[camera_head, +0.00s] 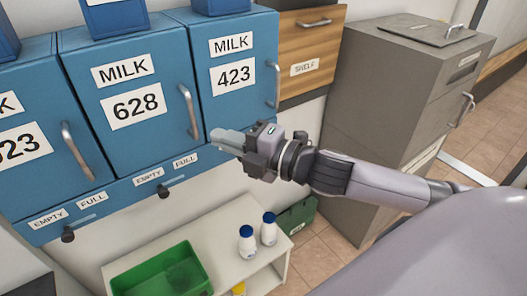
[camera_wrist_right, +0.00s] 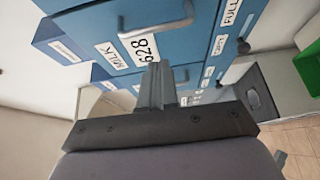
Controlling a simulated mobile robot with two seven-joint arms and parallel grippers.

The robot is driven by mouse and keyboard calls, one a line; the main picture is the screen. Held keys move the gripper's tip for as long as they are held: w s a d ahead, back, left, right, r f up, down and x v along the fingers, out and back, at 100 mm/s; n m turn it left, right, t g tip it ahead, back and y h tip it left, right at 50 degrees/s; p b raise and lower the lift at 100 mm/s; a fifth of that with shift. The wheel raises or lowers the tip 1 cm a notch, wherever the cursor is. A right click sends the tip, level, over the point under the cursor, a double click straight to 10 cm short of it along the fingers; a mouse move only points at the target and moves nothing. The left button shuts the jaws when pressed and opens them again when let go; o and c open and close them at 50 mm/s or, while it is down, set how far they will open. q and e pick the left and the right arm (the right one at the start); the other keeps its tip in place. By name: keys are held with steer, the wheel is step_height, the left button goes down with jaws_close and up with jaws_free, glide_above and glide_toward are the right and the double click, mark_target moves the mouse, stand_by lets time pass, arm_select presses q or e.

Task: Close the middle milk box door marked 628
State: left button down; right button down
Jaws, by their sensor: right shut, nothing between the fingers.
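The middle blue milk box door marked 628 (camera_head: 157,125) has a metal bar handle (camera_head: 189,112) on its right side. It looks shut, about flush with the neighbouring doors. Its label also shows in the wrist view (camera_wrist_right: 145,47), partly behind a metal handle. My right gripper (camera_head: 222,138) is shut and empty, to the right of and below the 628 handle, by the bottom of the 423 door. In the wrist view its closed fingers (camera_wrist_right: 157,78) point toward the blue boxes. I cannot tell whether they touch anything. My left gripper is not in view.
Door 423 (camera_head: 210,95) is to the right and another blue door (camera_head: 20,160) to the left, both seemingly shut. Below are a white shelf (camera_head: 220,217) with two bottles (camera_head: 257,236) and a green crate (camera_head: 205,262). A grey cabinet (camera_head: 385,90) stands at right.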

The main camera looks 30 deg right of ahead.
steer(key=b+v, duration=0.1)
steer(key=v, duration=0.5)
steer(key=shift+s+d+b, duration=0.15)
steer(key=shift+d+b, duration=0.25)
steer(key=shift+d, duration=0.05)
step_height(320, 180, down, 17)
steer(key=s+d+m+g+h+p, duration=0.1)
steer(key=s+d+m+h+p, duration=0.15)
steer(key=m+h, duration=0.7)
steer(key=s+a+f+m+g+y+p, duration=0.2)
steer(key=s+a+f+m+g, duration=0.2)
steer(key=s+f+m, duration=0.5)
step_height(320, 180, down, 4)
steer(key=a+m, duration=0.1)
steer(key=m, duration=0.2)
